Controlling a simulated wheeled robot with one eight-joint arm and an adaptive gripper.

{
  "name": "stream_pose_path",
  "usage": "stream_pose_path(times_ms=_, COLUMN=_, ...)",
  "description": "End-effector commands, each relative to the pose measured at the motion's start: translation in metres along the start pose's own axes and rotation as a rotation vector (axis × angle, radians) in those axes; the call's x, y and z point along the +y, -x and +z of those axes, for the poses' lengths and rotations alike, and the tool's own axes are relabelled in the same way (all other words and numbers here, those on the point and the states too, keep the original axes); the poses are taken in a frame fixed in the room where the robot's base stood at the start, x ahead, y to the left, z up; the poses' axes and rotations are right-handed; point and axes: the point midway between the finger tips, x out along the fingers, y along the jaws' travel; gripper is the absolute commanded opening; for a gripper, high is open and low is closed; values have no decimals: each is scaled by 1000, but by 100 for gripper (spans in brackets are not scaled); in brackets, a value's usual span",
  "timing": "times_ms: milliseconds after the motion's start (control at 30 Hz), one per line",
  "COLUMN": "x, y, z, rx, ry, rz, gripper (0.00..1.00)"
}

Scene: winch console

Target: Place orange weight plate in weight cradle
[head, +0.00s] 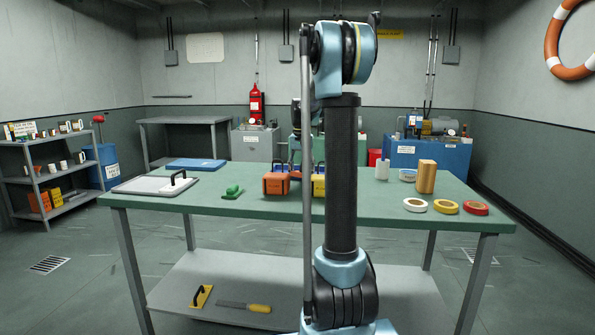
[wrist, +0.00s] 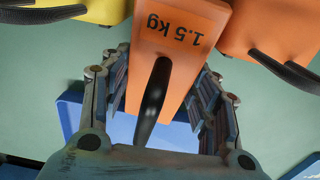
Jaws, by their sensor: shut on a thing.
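An orange weight plate (wrist: 180,30), marked "1.5 kg", has a black handle (wrist: 153,100). My gripper (wrist: 164,62) is shut on this plate; its fingers lie on both sides of it in the wrist view. A blue flat surface (wrist: 72,112) shows below the plate. I cannot tell whether it is the weight cradle, or whether the plate touches it. A second orange weight (head: 274,184) stands on the table, with a yellow weight (head: 318,185) to its right, partly behind my arm. My arm hides much of the gripper area in the head view.
The green table (head: 380,208) also carries a grey board with a black handle (head: 150,186), a blue flat item (head: 196,164) and a green tool (head: 232,193). On the right are tape rolls (head: 446,207) and a tan block (head: 427,177). The front left of the tabletop is clear.

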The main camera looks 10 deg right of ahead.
Motion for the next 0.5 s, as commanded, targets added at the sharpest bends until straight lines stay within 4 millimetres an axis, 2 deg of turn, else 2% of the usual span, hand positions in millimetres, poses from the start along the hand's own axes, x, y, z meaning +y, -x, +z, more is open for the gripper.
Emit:
stream_pose_path(times_ms=300, x=-1, y=-33, z=0, rx=0, ry=0, rz=0, gripper=0)
stream_pose_path(times_ms=500, x=-1, y=-37, z=0, rx=0, ry=0, rz=0, gripper=0)
